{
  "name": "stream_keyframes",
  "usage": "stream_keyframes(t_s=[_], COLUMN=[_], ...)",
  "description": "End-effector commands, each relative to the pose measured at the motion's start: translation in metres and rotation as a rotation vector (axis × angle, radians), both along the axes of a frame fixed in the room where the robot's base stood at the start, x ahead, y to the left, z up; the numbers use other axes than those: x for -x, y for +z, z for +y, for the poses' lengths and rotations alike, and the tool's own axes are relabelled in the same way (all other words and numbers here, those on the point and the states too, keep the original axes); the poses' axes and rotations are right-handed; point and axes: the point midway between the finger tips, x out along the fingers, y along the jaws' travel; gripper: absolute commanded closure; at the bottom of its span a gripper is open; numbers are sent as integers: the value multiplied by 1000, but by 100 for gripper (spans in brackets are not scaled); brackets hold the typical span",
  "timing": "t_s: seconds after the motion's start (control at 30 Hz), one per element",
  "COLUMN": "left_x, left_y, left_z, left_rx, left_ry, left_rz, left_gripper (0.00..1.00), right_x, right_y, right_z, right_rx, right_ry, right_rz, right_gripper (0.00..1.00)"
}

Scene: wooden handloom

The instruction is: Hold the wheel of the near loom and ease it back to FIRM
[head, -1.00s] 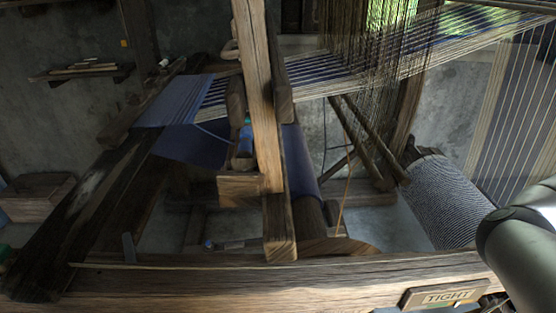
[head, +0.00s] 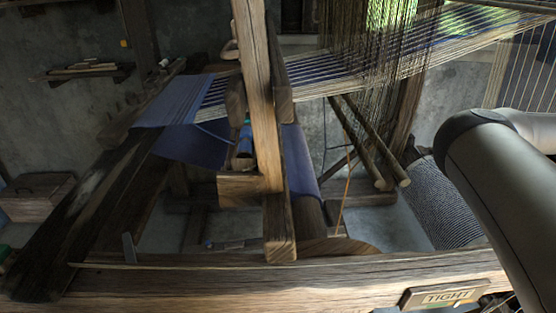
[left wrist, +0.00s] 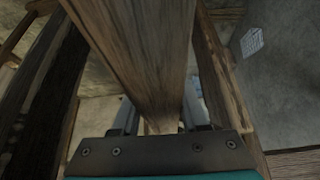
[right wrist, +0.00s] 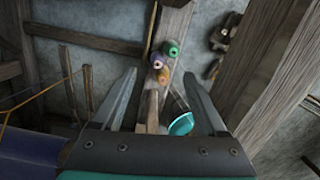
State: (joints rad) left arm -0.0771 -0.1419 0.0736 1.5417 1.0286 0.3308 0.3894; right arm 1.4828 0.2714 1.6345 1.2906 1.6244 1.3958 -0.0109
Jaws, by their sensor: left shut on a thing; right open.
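The near loom's tension sign (head: 448,296) reads TIGHT, on the front beam (head: 330,285) at lower right in the head view. I cannot make out the wheel clearly in any view. In the left wrist view my left gripper (left wrist: 158,112) is shut, with a thick wooden bar (left wrist: 135,50) running between its fingers; the fingertips are partly hidden by the bar. In the right wrist view my right gripper (right wrist: 158,78) is open and its fingers are apart. A wooden piece shows between and beyond them, and I cannot tell any contact.
An upright post (head: 262,110) divides the head view. Blue cloth (head: 178,105) and warp threads stretch behind it. A striped warp roll (head: 445,205) is at right, partly behind my arm.

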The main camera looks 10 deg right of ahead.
Motion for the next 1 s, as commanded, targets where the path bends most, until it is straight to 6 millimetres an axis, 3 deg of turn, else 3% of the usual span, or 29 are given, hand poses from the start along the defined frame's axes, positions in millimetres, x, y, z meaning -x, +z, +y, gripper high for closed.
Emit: stream_keyframes(t_s=[0.1,0.2,0.4,0.6,1.0], left_x=[0,0,0,0,0], left_y=[-1,-1,-1,-1,-1], left_z=[0,0,0,0,0], left_rx=[-2,-2,-2,-2,-2], left_ry=[0,0,0,0,0], left_rz=[2,2,2,2,2], left_gripper=[100,100,100,100,100], right_x=[-20,-33,-33,-27,-29], right_y=[-32,-47,-70,-80,-98], right_z=[58,105,178,211,239], right_rx=[-298,-529,-863,-1012,-1036], right_ry=[-82,-128,-150,-151,-150], right_rz=[-115,-165,-132,-87,-77], right_gripper=[25,25,25,25,25])
